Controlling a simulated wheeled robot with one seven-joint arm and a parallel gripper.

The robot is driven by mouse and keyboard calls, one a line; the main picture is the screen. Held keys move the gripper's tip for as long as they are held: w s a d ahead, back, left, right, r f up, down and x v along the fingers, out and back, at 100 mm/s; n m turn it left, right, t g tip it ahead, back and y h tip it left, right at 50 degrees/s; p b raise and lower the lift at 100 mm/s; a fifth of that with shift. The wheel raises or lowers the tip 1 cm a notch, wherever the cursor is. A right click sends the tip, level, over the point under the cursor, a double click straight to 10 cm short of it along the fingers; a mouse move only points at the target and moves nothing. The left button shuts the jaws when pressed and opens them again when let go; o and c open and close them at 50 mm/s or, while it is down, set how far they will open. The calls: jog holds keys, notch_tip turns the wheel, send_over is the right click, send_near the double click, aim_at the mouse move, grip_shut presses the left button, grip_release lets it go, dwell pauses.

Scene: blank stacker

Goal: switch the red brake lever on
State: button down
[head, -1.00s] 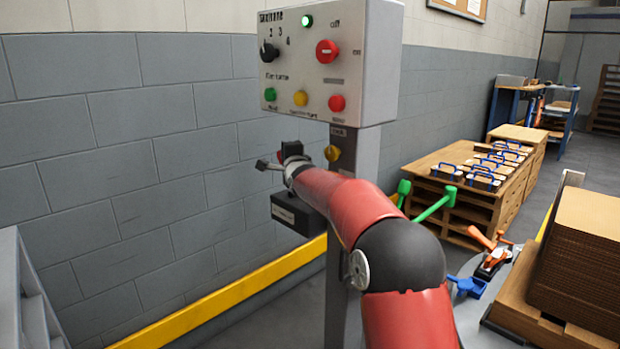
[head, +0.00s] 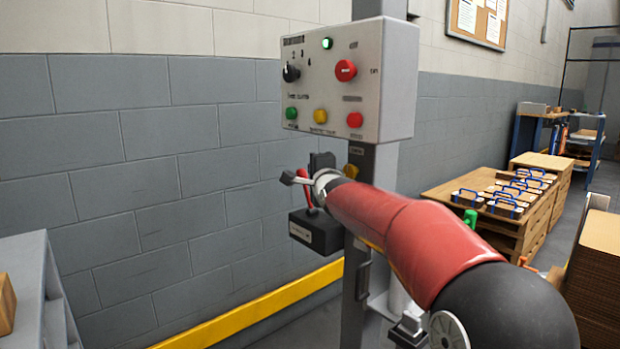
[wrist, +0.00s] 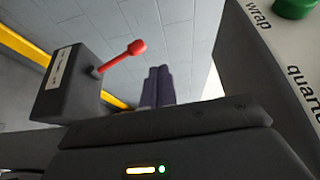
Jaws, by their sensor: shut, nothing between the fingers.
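The red brake lever (wrist: 137,48) has a round red knob on a thin stick. It juts from a dark box (wrist: 72,82) with a pale label, left of my fingers in the wrist view. In the head view the lever (head: 304,192) stands up from the box (head: 316,236), partly hidden by my gripper. My gripper (head: 288,178) is at about the height of the lever's top. In the wrist view my dark fingers (wrist: 165,86) are together and empty, with a visible gap in the picture between them and the knob.
A control panel (head: 345,85) with a dial and coloured buttons hangs above on a grey post (head: 355,295). A block wall (head: 150,150) and yellow rail (head: 250,307) lie behind. A wooden bench (head: 510,225) stands at right.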

jog(key=shift+s+d+r, duration=0.1)
jog(key=shift+s+r, duration=0.1)
jog(key=shift+s, duration=0.5)
jog(key=s+d+f+n+g+h, duration=0.1)
jog(key=s+f+n+g, duration=0.3)
jog(key=s+f, duration=0.4)
jog(key=s+d+f+n+g+h, duration=0.1)
jog(key=s+d+f+n+g, duration=0.3)
jog(key=s, duration=1.7)
jog(key=s+d+f+n+g, duration=0.3)
jog(key=s+f+n, duration=0.5)
jog(key=s+f, duration=0.3)
jog(key=s+g, duration=0.1)
jog(key=s, duration=0.3)
jog(key=shift+s+d+f+h, duration=0.15)
jog(key=shift+s+f+h, duration=0.2)
jog(key=shift+f+h, duration=0.05)
